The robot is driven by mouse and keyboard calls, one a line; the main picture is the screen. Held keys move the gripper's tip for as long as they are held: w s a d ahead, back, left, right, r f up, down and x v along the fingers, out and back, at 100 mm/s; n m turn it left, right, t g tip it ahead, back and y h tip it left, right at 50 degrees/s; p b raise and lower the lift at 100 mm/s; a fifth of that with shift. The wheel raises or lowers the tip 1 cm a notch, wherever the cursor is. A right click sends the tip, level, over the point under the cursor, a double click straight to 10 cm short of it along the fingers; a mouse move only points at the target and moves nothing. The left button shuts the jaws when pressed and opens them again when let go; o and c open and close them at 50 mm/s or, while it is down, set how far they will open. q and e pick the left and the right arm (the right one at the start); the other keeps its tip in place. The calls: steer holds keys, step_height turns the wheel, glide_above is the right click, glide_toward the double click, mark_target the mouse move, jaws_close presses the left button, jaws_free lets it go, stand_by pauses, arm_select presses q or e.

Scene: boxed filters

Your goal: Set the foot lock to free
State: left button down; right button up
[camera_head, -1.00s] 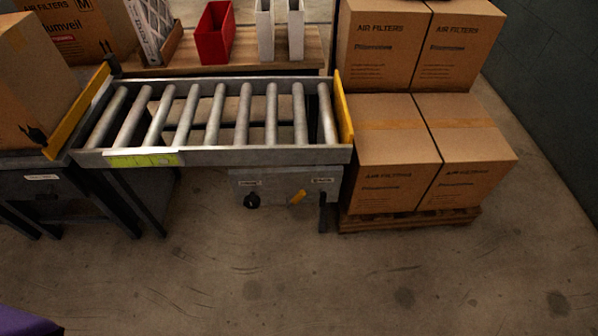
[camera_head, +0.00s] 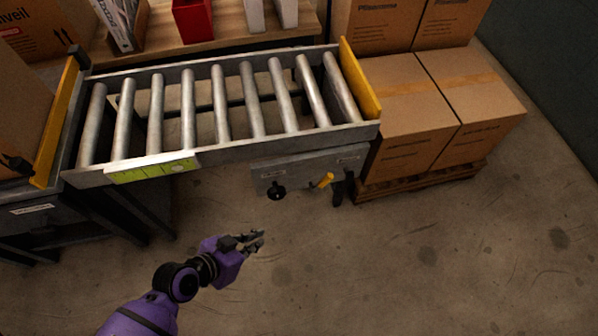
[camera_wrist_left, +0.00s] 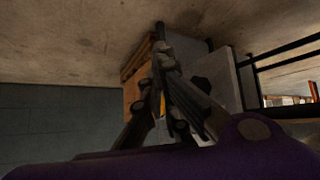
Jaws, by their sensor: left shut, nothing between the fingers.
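A grey control panel (camera_head: 300,172) hangs under the front of the roller conveyor. It carries a round black knob (camera_head: 276,191) at its left and a yellow lever handle (camera_head: 322,181) at its right, tilted up to the right. Each has a small label above it, too small to read, so I cannot tell which is the foot lock. My left gripper (camera_head: 261,240) is shut and empty, in front of and below the panel, apart from both controls. In the left wrist view, its dark fingers partly cover the panel (camera_wrist_left: 222,85). My right gripper is not in view.
The roller conveyor (camera_head: 240,148) has yellow end plates and a yellow-green label on its front rail. Cartons (camera_head: 410,110) stand stacked on a pallet (camera_head: 420,182) to the right. A dark bench (camera_head: 75,215) stands at left. The floor before the panel is clear.

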arm_select(q)
steer(key=w+d+r+m+h, duration=0.1)
steer(key=w+r+m+h, duration=0.1)
steer(key=w, duration=0.4)
steer(key=m+h, duration=0.3)
steer(key=m, duration=0.2)
glide_toward(323, 179)
steer(key=shift+g, duration=0.4)
steer(key=x, duration=0.3)
steer(key=b+x, duration=0.1)
steer(key=x, duration=0.2)
steer(key=shift+w+d, duration=0.2)
steer(key=shift+w, duration=0.2)
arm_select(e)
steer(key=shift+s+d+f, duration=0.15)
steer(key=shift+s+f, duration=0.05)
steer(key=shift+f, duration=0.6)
